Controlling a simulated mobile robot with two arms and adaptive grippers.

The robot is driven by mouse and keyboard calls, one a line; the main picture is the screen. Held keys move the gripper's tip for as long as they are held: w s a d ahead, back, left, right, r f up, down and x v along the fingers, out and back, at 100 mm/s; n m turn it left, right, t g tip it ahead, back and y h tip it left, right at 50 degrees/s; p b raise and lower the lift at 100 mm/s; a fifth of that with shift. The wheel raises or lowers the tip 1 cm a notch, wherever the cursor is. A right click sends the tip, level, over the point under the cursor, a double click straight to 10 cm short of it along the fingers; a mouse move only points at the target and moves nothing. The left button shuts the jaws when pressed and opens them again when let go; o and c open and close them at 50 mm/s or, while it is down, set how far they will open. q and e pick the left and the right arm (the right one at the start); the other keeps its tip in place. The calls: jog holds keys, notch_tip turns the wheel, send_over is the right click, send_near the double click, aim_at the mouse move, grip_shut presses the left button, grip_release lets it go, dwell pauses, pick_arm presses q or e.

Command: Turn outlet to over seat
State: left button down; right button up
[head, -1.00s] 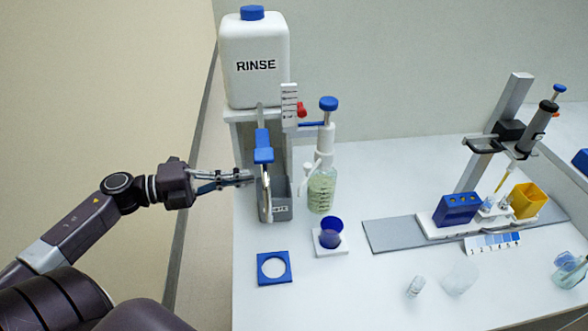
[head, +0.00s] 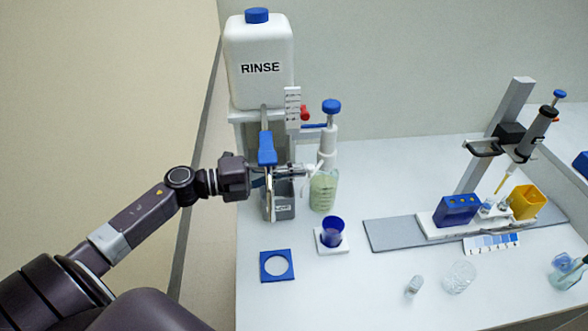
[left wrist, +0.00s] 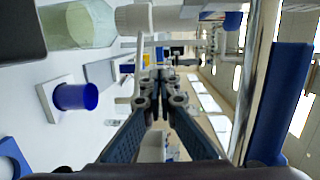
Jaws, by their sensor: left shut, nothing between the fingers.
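The dispenser bottle (head: 324,190) holds pale green liquid under a white, blue-capped pump (head: 328,135). Its thin white outlet (head: 319,166) sticks out on the side toward my left gripper; it also shows in the left wrist view (left wrist: 139,72). My left gripper (head: 312,171) is shut and empty, its fingertips (left wrist: 152,80) close beside the outlet; I cannot tell whether they touch. A blue cup (head: 332,228) stands on a white square seat (head: 334,249) in front of the bottle, also in the left wrist view (left wrist: 75,97). The outlet is not over it. My right gripper is not in view.
A chrome tap with a blue lever (head: 267,150) stands close beside my left gripper, over a grey waste bin (head: 283,209). The RINSE tank (head: 260,70) is behind. A blue ring plate (head: 277,266) lies in front. A pipette stand (head: 503,120) is right.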

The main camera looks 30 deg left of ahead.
pick_arm(q)
jog(key=d+p, duration=0.2)
jog(key=d, duration=0.3)
jog(key=shift+d, duration=0.15)
dwell(0.3)
